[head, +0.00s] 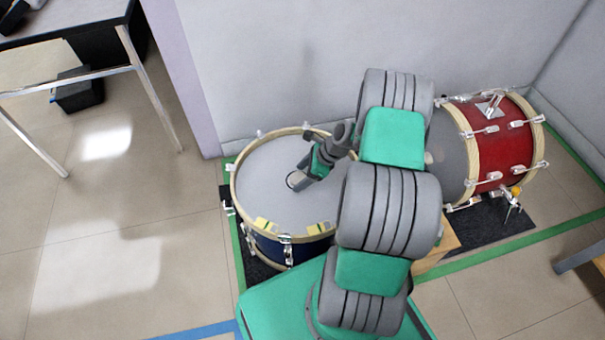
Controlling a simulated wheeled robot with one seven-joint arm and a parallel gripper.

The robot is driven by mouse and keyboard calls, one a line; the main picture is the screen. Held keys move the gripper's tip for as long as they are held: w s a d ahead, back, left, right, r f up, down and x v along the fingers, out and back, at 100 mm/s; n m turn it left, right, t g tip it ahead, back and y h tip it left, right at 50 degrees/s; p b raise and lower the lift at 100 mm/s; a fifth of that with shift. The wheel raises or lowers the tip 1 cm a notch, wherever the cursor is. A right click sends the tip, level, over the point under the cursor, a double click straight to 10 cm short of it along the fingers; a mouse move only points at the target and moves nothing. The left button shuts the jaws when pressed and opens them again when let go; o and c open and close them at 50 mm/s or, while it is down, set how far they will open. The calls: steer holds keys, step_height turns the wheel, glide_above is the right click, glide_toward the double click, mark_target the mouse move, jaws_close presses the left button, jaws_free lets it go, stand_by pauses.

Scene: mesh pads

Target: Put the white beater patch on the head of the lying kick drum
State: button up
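A blue drum (268,247) lies flat with its pale grey head (270,200) facing up and a cream hoop around it. My gripper (297,181) reaches down over the middle of this head, at or just above its surface. Its fingers are too small and dark to tell open from shut. A small dark-edged shape shows at its tip; I cannot tell what it is. I cannot make out the white beater patch; it may be hidden by my gripper or blend with the pale head. My arm covers the drum's right side.
A red drum (500,150) rests on its side on a dark mat at the right, by the wall. Two yellow pieces (265,225) sit at the blue drum's near rim. A wooden box (440,245) is partly behind my arm. A metal-legged table (75,72) stands upper left; floor at left is clear.

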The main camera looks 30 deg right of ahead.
steer(key=p+v, duration=0.5)
steer(key=v, duration=0.7)
steer(key=a+r+n+g+h, duration=0.2)
steer(key=a+r+n, duration=0.7)
steer(key=r+n, duration=0.2)
steer(key=s+a+r+n+h, duration=0.3)
steer(key=s+a+r+n, duration=0.4)
steer(key=s+n, duration=0.5)
steer(key=shift+a+r+n, duration=0.35)
steer(key=shift+a+n, duration=0.25)
steer(key=shift+n, duration=0.3)
steer(key=shift+d, duration=0.15)
